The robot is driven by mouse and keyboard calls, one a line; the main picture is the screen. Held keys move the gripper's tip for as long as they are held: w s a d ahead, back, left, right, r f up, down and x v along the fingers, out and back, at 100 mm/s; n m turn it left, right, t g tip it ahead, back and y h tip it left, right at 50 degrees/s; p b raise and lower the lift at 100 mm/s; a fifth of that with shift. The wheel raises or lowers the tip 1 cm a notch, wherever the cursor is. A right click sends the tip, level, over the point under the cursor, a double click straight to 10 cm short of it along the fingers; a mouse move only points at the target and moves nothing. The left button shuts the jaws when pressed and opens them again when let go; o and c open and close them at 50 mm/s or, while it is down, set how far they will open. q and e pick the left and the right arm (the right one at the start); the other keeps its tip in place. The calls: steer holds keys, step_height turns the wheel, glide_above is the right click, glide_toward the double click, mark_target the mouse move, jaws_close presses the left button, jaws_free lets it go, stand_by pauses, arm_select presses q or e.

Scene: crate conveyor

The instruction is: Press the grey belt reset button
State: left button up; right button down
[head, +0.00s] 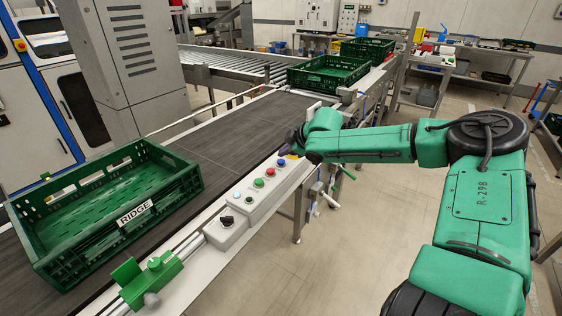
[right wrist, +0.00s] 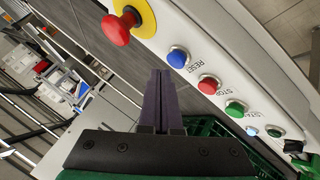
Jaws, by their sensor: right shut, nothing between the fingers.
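The control box (head: 262,186) sits along the near edge of the belt with a row of coloured buttons. In the right wrist view the button beside the word RESET (right wrist: 178,57) looks blue, not grey; it also shows in the head view (head: 281,162). A red STOP button (right wrist: 209,84) and a green START button (right wrist: 235,108) follow it. A red mushroom knob on a yellow base (right wrist: 118,28) is on the other side of the blue one. My right gripper (right wrist: 160,73) is shut and empty, its dark purple fingers near the blue button, apparently apart from it.
A green crate labelled RIDGE (head: 137,213) is on the belt (head: 225,130) at left. More green crates (head: 327,72) stand farther along the line. A small box with a black knob (head: 226,226) and a green clamp (head: 146,276) are at the near edge.

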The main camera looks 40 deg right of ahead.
mark_target(284, 162)
steer(key=shift+f, duration=0.4)
steer(key=shift+f+b, duration=0.55)
steer(key=shift+b, duration=0.05)
stand_by(0.7)
steer(key=shift+r, duration=0.1)
steer(key=shift+r+p, duration=0.8)
steer(key=shift+p, duration=0.25)
step_height(284, 162, up, 5)
steer(key=p, duration=0.5)
steer(key=shift+r, duration=0.1)
